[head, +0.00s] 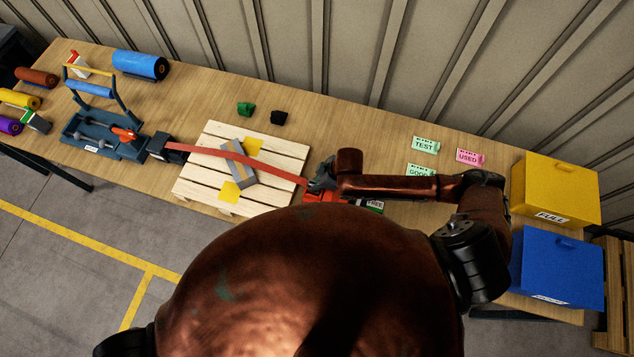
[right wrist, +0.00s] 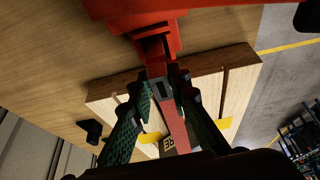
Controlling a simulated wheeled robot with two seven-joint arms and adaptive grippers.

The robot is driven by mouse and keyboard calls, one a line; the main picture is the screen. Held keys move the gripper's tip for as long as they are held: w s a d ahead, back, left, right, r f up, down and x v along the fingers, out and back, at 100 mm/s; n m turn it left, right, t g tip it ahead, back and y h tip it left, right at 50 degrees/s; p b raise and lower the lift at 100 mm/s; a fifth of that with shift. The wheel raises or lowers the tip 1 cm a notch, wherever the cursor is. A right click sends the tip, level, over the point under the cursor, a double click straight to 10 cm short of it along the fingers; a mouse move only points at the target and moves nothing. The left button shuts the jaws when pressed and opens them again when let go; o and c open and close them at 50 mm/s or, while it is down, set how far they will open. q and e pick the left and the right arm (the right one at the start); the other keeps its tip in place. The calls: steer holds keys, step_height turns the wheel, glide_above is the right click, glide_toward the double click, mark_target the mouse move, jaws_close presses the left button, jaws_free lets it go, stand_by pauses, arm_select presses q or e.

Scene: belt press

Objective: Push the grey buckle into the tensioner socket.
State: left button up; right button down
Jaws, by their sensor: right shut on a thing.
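The red strap (head: 240,160) runs from a dark block (head: 160,146) on the left, across the pallet, to my right gripper (head: 318,180). In the right wrist view the gripper's green-padded fingers (right wrist: 161,95) are shut on the grey buckle (right wrist: 162,89) at the strap's end. The red tensioner (right wrist: 150,28) lies just beyond the buckle, its dark socket (right wrist: 154,52) facing it. The buckle's tip is very close to the socket; I cannot tell whether it is inside. In the head view my right arm hides much of the tensioner (head: 325,196). My left gripper is out of view.
The slatted pallet (head: 205,178) carries a grey block (head: 240,165) and yellow pieces. A blue strapping device (head: 90,135) stands left. Green (head: 245,109) and black (head: 279,118) pieces lie behind. Yellow (head: 555,190) and blue (head: 560,265) boxes stand right.

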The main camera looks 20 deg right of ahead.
steer(key=shift+f+b, duration=0.45)
steer(key=shift+f, duration=0.65)
steer(key=c, duration=1.7)
jaws_free()
steer(key=shift+c, duration=0.2)
steer(key=shift+r, duration=0.1)
steer(key=shift+p+v, duration=1.25)
steer(key=shift+p, duration=0.05)
steer(key=shift+s+d+r, duration=0.1)
steer(key=shift+d+r, duration=0.05)
steer(key=shift+r, duration=0.2)
steer(key=shift+v, duration=1.8)
